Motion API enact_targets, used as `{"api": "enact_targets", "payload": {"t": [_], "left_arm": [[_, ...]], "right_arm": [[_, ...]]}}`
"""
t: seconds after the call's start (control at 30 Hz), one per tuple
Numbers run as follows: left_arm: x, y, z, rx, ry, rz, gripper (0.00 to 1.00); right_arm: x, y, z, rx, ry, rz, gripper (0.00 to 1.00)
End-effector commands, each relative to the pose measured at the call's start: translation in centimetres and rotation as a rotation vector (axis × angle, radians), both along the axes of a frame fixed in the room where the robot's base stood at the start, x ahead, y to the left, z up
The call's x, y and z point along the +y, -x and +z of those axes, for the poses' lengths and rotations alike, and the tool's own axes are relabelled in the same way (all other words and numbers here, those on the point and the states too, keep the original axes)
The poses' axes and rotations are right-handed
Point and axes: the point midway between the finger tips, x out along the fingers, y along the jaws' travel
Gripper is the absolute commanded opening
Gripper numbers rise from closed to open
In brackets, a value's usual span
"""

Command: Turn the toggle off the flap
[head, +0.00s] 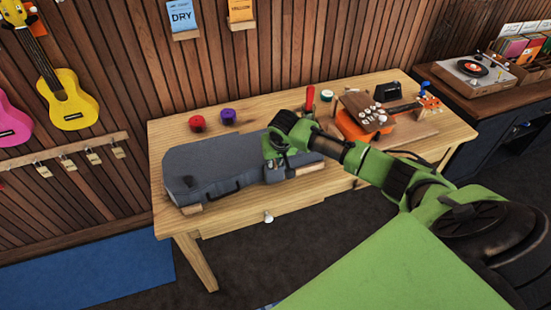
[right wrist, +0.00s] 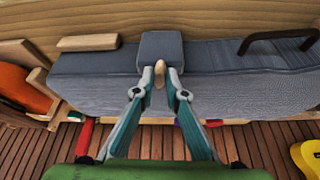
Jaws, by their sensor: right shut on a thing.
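A grey ukulele case (head: 205,165) lies on the wooden workbench (head: 160,130). In the right wrist view, the grey case (right wrist: 230,92) has a grey flap (right wrist: 160,46) over its edge. A small pale wooden toggle (right wrist: 159,76) sits at the flap's end. My right gripper (head: 276,163) is over the right part of the case. In the right wrist view, its fingertips (right wrist: 160,82) are shut on the toggle from both sides. The gripper hides the toggle in the head view. My left gripper is in neither view.
An orange ukulele (head: 358,128) lies at the bench's right. A dark handle (right wrist: 278,38) projects from the case.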

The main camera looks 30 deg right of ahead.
Motion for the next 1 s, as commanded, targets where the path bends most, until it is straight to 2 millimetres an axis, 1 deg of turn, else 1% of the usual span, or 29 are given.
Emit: {"api": "enact_targets", "payload": {"t": [0.03,0.2,0.5,0.77,1.0], "left_arm": [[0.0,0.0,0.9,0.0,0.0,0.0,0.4],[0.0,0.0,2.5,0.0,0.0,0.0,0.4],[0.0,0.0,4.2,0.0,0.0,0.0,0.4],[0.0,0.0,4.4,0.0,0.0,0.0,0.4],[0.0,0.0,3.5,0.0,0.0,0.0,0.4]], "right_arm": [[0.2,0.0,0.4,0.002,-0.003,-0.032,0.0],[0.4,-0.1,0.4,0.003,-0.004,-0.175,0.0],[0.7,-0.3,0.2,0.004,-0.003,-0.461,0.0],[0.8,-0.5,0.0,0.004,-0.003,-0.709,0.0],[0.8,-0.8,-0.2,0.003,-0.003,-0.937,0.0]]}}
